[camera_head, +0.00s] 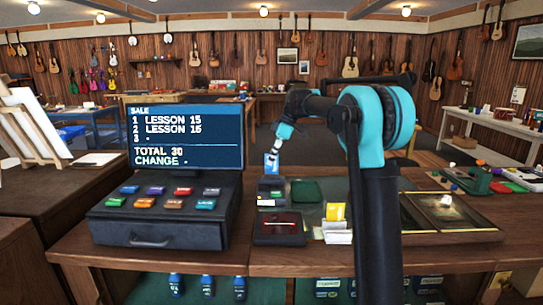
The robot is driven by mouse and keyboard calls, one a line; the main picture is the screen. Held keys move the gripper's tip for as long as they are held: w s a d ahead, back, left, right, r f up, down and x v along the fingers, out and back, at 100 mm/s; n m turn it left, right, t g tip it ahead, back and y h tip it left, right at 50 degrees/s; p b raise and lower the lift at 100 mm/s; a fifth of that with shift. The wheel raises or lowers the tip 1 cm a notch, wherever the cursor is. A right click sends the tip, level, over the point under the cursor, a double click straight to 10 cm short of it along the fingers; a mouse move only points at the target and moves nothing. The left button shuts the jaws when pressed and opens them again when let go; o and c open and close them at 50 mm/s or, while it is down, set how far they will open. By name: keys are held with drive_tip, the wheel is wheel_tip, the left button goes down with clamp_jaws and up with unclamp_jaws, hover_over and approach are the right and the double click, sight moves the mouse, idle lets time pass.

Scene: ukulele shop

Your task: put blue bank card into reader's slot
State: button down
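The blue bank card (271,163) is a small upright blue piece at the tip of my gripper (275,152). My gripper points down and seems shut on the card's upper end; the fingers are too small to show in detail. A dark card reader (271,190) with light keys or labels stands on the counter just below the card. The card's lower edge is close to the reader's top. I cannot tell whether it touches the reader, and the slot is not clear.
A cash register (165,215) with a screen stands left. A dark red-topped box (279,228), a holder with yellow and white cards (336,220) and a green pad (306,191) surround the reader. A framed tray (445,212) lies right, behind my arm. Instruments hang on the walls.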

sight(272, 169)
drive_tip(key=shift+f, duration=2.3)
drive_tip(key=c, duration=1.6)
unclamp_jaws()
drive_tip(key=shift+c, duration=0.2)
drive_tip(key=v, duration=1.2)
